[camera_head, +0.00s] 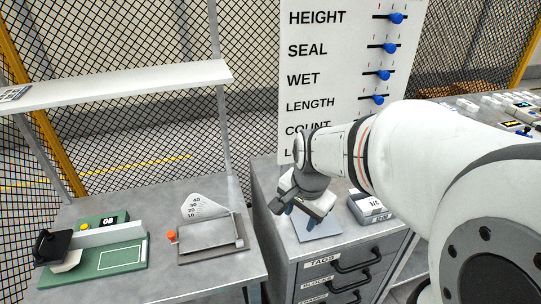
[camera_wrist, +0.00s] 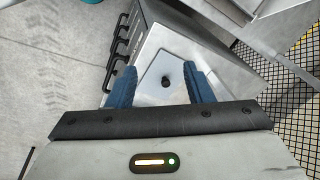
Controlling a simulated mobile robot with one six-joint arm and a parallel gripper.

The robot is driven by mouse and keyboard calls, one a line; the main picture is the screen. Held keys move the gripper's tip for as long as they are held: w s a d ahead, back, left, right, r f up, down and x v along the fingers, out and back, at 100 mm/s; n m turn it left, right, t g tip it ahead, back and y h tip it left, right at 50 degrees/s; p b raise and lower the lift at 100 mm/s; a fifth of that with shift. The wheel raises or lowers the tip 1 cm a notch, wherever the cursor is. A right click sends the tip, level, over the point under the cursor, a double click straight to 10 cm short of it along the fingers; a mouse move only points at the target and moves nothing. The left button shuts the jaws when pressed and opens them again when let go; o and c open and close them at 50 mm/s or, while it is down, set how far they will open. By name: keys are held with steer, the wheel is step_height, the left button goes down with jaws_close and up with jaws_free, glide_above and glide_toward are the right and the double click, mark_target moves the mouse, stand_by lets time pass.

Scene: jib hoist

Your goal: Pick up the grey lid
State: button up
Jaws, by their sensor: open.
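The grey lid (camera_wrist: 160,66) is a flat, pale plate with a small black knob (camera_wrist: 165,81). It lies on the top of a grey drawer cabinet. In the head view the lid (camera_head: 322,230) shows only partly, because my gripper hides the rest. My gripper (camera_head: 303,214) is above the lid, pointing down, with its blue fingers apart. In the wrist view the gripper (camera_wrist: 161,80) frames the knob, with one finger on each side and nothing held. I cannot tell how far the fingertips are above the lid.
A small grey device (camera_head: 370,207) with a display stands on the cabinet (camera_head: 268,190), right of my gripper. A board with blue sliders (camera_head: 340,80) rises behind. On the left bench are a green device (camera_head: 100,262) and a grey scale (camera_head: 212,240). Drawer handles (camera_head: 352,266) stick out in front.

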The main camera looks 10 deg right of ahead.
steer(key=w+d+f+m+p, duration=0.1)
steer(key=w+d+f+m, duration=0.2)
steer(key=m, duration=0.4)
steer(key=w+d+f+m+p, duration=0.2)
steer(key=w+d+f+m, duration=0.1)
steer(key=m, duration=0.4)
steer(key=w+d+f+m+p, duration=0.1)
steer(key=w+d+f+m, duration=0.2)
steer(key=w+d+m, duration=0.2)
steer(key=shift+f+m+g, duration=0.1)
steer(key=shift+m+g, duration=0.3)
steer(key=shift+m, duration=1.2)
steer(key=shift+w+a+f+p, duration=0.1)
steer(key=shift+f+p, duration=0.15)
steer(key=shift+f, duration=0.95)
steer(key=shift+w+d+f+p, duration=0.15)
steer(key=shift+f+p, duration=0.15)
steer(key=shift+f, duration=0.95)
steer(key=shift+w+a+f+p, duration=0.15)
steer(key=shift+f+p, duration=0.1)
steer(key=shift+f, duration=0.95)
steer(key=shift+c, duration=0.6)
jaws_close()
